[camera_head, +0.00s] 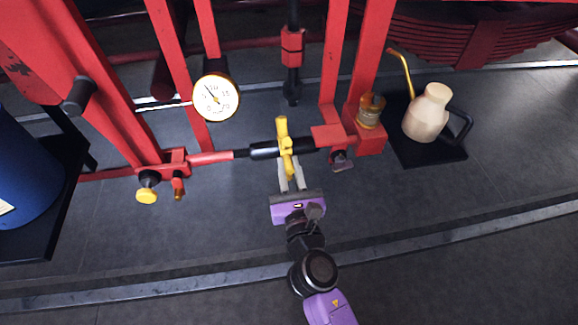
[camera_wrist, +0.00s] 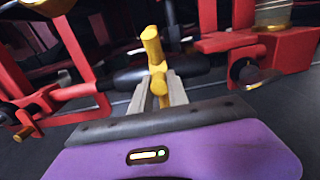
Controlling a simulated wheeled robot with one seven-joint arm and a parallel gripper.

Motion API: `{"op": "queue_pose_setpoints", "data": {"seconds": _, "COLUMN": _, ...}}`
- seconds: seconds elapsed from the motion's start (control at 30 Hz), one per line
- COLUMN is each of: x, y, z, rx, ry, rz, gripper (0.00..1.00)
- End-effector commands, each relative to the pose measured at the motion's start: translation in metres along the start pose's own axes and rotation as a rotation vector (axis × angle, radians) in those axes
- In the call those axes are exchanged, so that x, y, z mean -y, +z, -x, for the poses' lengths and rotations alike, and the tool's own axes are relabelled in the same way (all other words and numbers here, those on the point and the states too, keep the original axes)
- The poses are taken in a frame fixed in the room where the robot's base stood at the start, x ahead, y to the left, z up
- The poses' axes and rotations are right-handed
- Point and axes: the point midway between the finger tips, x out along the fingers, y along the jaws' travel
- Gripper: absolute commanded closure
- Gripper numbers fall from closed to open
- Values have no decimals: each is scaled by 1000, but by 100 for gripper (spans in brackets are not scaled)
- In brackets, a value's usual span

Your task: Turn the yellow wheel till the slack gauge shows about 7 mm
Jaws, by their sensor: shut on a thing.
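The yellow wheel (camera_head: 283,135) sits on the black middle part of a red horizontal rod, its bars standing out above and below the rod. It also shows in the wrist view (camera_wrist: 152,45). My gripper (camera_head: 291,175) comes from below and is shut on the wheel's lower bar; in the wrist view its two grey fingers (camera_wrist: 160,92) lie either side of that bar.
A small yellow knob (camera_head: 147,195) hangs at the rod's left end. A cream oil can (camera_head: 427,115) stands on a black tray (camera_head: 432,157) at the right, beside a brass cup (camera_head: 370,110). A blue drum (camera_head: 30,180) is at the left. Red frame bars stand behind the wheel.

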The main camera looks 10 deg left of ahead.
Motion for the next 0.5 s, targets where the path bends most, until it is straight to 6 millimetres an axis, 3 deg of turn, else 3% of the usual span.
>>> {"op": "queue_pose_setpoints", "data": {"seconds": 0.07, "x": 0, "y": -13, "z": 2, "rx": -11, "ry": -1, "rz": -1, "gripper": 100}}
{"op": "queue_pose_setpoints", "data": {"seconds": 0.5, "x": 0, "y": -17, "z": 2, "rx": -13, "ry": -1, "rz": -1, "gripper": 100}}
